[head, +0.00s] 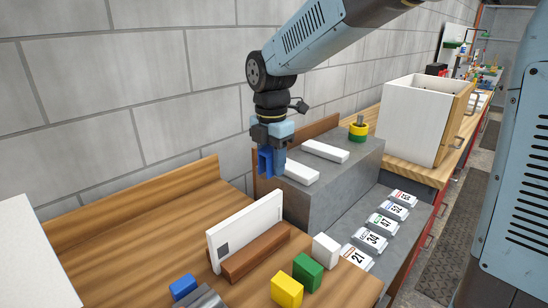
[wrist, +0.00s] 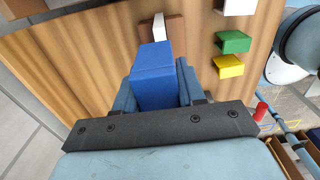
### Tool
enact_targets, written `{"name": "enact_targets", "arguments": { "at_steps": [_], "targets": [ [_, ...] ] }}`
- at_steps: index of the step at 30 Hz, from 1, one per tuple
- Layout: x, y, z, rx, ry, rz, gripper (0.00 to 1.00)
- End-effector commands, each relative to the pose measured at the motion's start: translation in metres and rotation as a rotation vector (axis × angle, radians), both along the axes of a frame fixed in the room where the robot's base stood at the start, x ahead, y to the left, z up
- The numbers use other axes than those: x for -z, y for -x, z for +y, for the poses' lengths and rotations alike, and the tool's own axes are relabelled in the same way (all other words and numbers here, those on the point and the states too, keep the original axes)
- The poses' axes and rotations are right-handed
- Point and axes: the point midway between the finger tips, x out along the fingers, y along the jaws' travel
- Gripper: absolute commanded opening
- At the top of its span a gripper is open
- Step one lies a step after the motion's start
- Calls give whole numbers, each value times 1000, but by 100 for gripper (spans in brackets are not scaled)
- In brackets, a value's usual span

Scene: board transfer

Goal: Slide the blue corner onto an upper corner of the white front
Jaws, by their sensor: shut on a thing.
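My gripper (head: 270,170) is shut on the blue corner (head: 265,161), which hangs below the wrist above the left end of the grey block. In the wrist view the blue corner (wrist: 153,76) sits between the two fingers of my gripper (wrist: 156,92). The white front (head: 245,226) is a thin upright panel with a small dark square, standing in a brown wooden holder (head: 258,256) on the wooden bench. The blue corner is above and apart from the white front. In the wrist view the white front (wrist: 158,26) shows as a narrow strip, partly hidden behind the corner.
White (head: 326,248), green (head: 308,272) and yellow (head: 287,290) blocks stand right of the holder. Another blue piece (head: 183,286) lies at the front left. The grey block (head: 350,178) carries two white bars and a yellow-green roll (head: 358,131). Numbered labels line a lower ledge.

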Motion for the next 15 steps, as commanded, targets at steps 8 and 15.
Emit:
{"name": "enact_targets", "arguments": {
  "at_steps": [8, 15],
  "targets": [
    [0, -5, -7, 12, 0, 0, 10],
    [10, -4, -6, 11, 1, 1, 10]
  ]
}}
